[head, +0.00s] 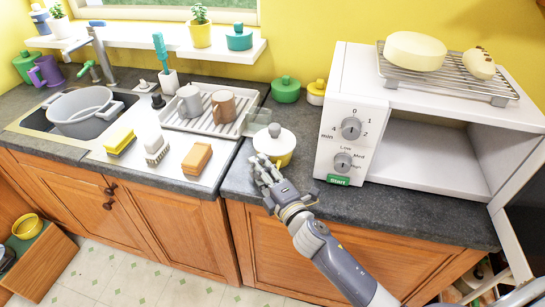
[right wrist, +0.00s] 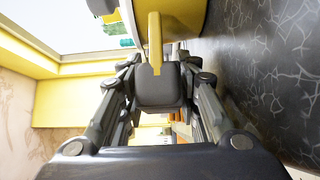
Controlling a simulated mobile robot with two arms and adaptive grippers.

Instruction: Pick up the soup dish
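The soup dish (head: 283,157) is a yellow bowl with a white, knobbed lid. It stands on the dark counter, left of the microwave. My right gripper (head: 264,171) is at the dish's front left side, low over the counter. In the right wrist view, its fingers (right wrist: 157,72) are apart. The dish's yellow side (right wrist: 182,18) and a narrow yellow strip, likely its handle, are just ahead. The strip lies between the fingers with a gap on each side. Contact cannot be made out. My left gripper is not in view.
The microwave (head: 337,125) stands close on the right, with a rack on top. A green pot (head: 286,91) and a yellow pot (head: 316,94) are behind. A drying rack (head: 188,124) with mugs, sponges and the sink are left. The counter in front of the microwave is clear.

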